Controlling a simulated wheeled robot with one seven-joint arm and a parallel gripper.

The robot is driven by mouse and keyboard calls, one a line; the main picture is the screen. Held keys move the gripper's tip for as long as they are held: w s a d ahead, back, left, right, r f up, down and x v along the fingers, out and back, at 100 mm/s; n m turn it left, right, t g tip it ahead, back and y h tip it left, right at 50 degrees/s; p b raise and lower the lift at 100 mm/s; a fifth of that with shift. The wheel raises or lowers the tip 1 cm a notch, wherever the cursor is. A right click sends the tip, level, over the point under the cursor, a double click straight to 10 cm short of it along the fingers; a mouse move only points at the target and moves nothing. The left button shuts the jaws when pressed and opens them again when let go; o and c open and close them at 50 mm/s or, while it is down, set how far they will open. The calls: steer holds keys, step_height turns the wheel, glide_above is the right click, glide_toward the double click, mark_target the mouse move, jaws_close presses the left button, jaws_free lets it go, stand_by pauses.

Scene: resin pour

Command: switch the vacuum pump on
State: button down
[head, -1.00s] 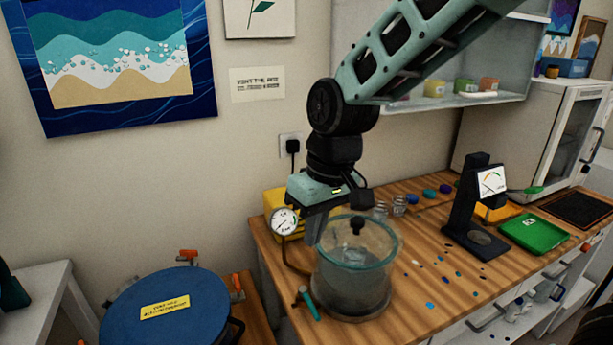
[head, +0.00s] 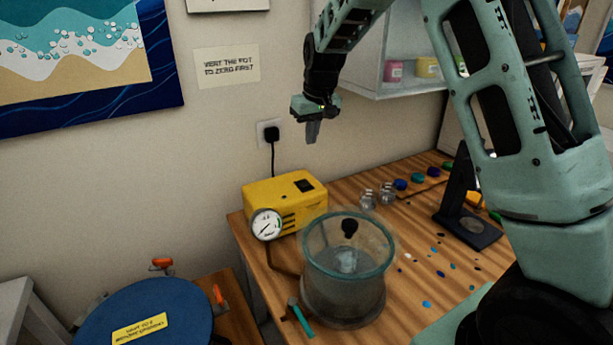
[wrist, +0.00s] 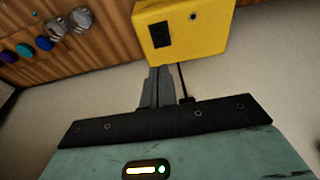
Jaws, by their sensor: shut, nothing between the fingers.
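The yellow vacuum pump (head: 262,196) stands at the back left of the wooden bench, against the wall. A dark rocker switch (head: 304,186) sits on its top; its setting is too small to tell. The pump also shows in the wrist view (wrist: 205,30), with the dark switch (wrist: 160,35) on its face. A round white gauge (head: 267,224) is at the pump's front. My gripper (head: 312,138) is shut and empty, pointing down, well above the pump near the wall. In the wrist view the closed fingers (wrist: 158,85) point toward the pump, apart from it.
A clear glass vacuum pot (head: 345,275) with a teal rim stands in front of the pump, a teal-handled valve (head: 300,316) beside it. A black plug (head: 271,134) is in the wall socket. Small jars (head: 378,196) stand right of the pump. A shelf (head: 400,85) hangs at right.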

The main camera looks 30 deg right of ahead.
steer(key=p, duration=0.5)
glide_toward(307, 185)
steer(key=x, duration=0.5)
steer(key=shift+w+f, duration=0.15)
steer(key=shift+w, duration=0.2)
steer(key=shift+f, duration=0.65)
steer(key=shift+s+f+b, duration=0.15)
steer(key=shift+f+b, duration=0.35)
steer(key=shift+b, duration=0.2)
steer(key=shift+r, duration=0.15)
steer(key=shift+w+r+p, duration=0.4)
steer(key=shift+w+p, duration=0.05)
steer(key=shift+w, duration=0.25)
